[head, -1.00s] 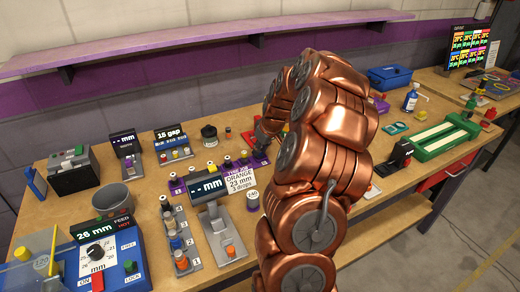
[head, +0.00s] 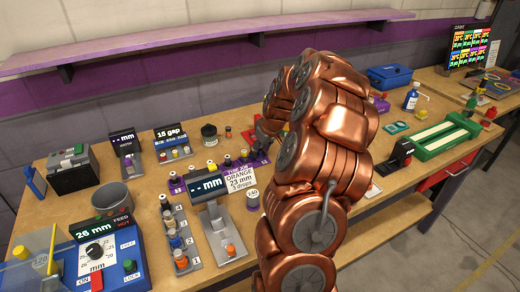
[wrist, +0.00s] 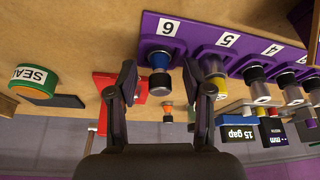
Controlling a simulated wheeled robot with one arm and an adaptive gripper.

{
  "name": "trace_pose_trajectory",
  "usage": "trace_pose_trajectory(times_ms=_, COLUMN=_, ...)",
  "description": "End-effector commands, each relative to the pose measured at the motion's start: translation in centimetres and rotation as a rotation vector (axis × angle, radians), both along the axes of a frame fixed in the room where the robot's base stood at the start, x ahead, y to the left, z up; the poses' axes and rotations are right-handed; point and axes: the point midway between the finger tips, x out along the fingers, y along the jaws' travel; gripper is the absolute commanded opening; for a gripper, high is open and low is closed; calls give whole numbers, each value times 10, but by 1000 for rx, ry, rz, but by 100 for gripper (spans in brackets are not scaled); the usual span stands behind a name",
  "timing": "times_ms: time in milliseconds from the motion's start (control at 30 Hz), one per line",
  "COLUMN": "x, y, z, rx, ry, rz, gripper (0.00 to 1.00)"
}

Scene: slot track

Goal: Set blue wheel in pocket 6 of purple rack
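The blue wheel (wrist: 159,60), with a dark band, stands in the pocket labelled 6 of the purple rack (wrist: 148,46) in the wrist view. My gripper (wrist: 158,68) is open. Its two dark fingers are on either side of the blue wheel, with a visible gap to each. In the head view, the purple rack (head: 176,187) is partly hidden behind a grey gauge and my copper arm, and my gripper is mostly hidden at the rack's right end.
In the wrist view, a red object (wrist: 108,88) and a green SEAL container (wrist: 37,80) lie beyond the left finger.

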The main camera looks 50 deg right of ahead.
Motion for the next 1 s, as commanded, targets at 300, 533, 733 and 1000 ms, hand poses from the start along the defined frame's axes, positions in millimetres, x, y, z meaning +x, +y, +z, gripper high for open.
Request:
trace_pose_trajectory(times_ms=300, x=-1, y=0, z=2, rx=0, ry=0, rz=0, gripper=51)
trace_pose_trajectory(times_ms=533, x=-10, y=0, z=27, rx=-3, ry=-5, rz=-1, gripper=51)
trace_pose_trajectory(times_ms=733, x=-25, y=1, z=62, rx=-2, ry=-4, rz=-1, gripper=51)
trace_pose_trajectory(times_ms=1000, x=-41, y=2, z=100, rx=-1, ry=-2, rz=-1, gripper=51)
